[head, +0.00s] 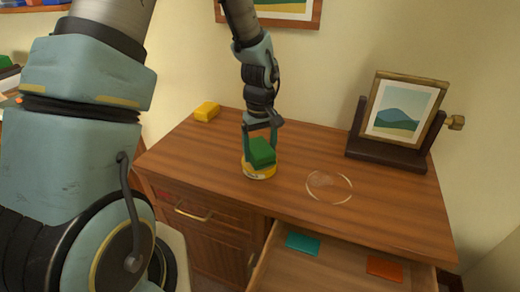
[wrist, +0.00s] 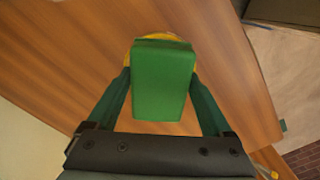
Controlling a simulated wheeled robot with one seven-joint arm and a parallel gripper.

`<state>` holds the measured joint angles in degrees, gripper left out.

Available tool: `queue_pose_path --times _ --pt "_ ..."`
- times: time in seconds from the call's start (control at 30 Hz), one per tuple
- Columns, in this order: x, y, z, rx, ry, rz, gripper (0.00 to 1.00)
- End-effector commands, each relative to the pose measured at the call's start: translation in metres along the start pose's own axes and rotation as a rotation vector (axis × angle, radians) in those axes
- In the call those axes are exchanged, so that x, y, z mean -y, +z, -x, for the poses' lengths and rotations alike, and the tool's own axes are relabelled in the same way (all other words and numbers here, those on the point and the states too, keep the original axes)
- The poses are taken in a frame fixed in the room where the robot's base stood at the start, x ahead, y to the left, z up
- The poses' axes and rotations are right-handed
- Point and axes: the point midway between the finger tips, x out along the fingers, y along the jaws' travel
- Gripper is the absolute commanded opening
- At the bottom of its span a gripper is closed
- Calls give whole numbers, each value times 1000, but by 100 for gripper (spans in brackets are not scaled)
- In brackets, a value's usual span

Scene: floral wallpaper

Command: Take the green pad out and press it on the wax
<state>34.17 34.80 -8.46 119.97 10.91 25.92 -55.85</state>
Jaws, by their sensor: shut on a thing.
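The green pad (head: 262,152) is between the two fingers of my gripper (head: 262,136), which is shut on it. In the wrist view the pad (wrist: 164,82) fills the space between the dark green fingers of my gripper (wrist: 164,95). The wax (head: 260,173) is a round yellow tin on the wooden cabinet top, directly under the pad. A yellow rim of the tin (wrist: 158,37) peeks out past the pad's far end in the wrist view. The pad hides most of the tin's top. I cannot tell whether pad and wax touch.
A pale ring mark (head: 328,187) lies on the cabinet top (head: 215,150) right of the tin. A yellow block (head: 207,111) sits at the back left, a framed picture on a dark stand (head: 395,115) at the right. The open drawer (head: 340,265) holds a teal pad (head: 302,243) and an orange pad (head: 384,267).

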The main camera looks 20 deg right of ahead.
Motion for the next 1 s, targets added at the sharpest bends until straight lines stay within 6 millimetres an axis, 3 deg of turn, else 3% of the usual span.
queue_pose_path --times 1.0 --pt "0 0 -10 0 0 0 40"
